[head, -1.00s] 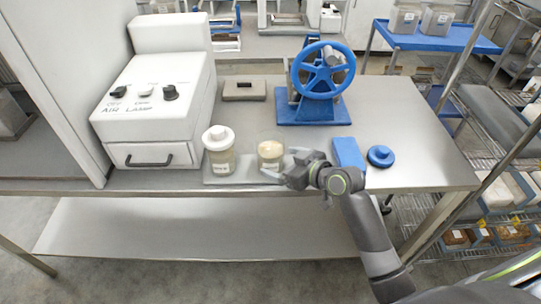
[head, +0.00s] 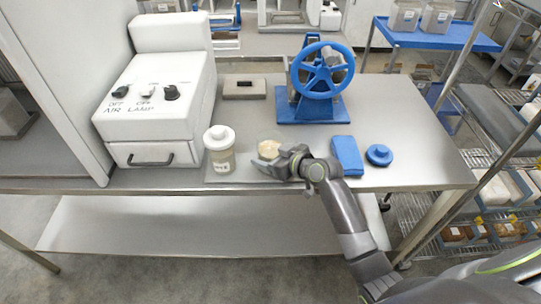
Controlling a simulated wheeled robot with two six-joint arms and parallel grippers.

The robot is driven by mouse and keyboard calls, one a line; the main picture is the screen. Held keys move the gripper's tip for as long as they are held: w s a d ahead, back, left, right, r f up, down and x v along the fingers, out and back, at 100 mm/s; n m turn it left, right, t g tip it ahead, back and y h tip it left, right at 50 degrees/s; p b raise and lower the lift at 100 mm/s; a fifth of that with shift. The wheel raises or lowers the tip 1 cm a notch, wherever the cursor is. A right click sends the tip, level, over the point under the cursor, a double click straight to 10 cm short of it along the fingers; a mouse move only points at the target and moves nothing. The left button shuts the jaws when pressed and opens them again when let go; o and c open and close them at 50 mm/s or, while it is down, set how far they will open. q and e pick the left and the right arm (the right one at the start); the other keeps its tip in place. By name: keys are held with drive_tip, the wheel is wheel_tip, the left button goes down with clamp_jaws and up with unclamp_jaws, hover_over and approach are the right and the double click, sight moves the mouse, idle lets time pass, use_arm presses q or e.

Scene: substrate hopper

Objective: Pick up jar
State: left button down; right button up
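An open glass jar (head: 268,148) with pale contents stands on the steel table. A second jar (head: 220,155) with a white lid and a label stands to its left. My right gripper (head: 274,160) reaches in from the right, low at the open jar. Its near finger crosses in front of the jar and hides the lower part. Whether the fingers touch or grip the jar cannot be told. A blue round lid (head: 379,155) with a knob lies farther right on the table. My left gripper is not in view.
A blue block or cloth (head: 347,155) lies just right of my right wrist. A blue hand-wheel device (head: 318,85) stands behind. A white box with AIR and LAMP switches (head: 155,110) is at left. A small grey block (head: 244,88) lies at the back.

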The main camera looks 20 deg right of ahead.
drive_tip(key=c, duration=0.8)
drive_tip(key=shift+r, duration=0.1)
wheel_tip(320, 180, up, 10)
drive_tip(key=shift+b, duration=0.35)
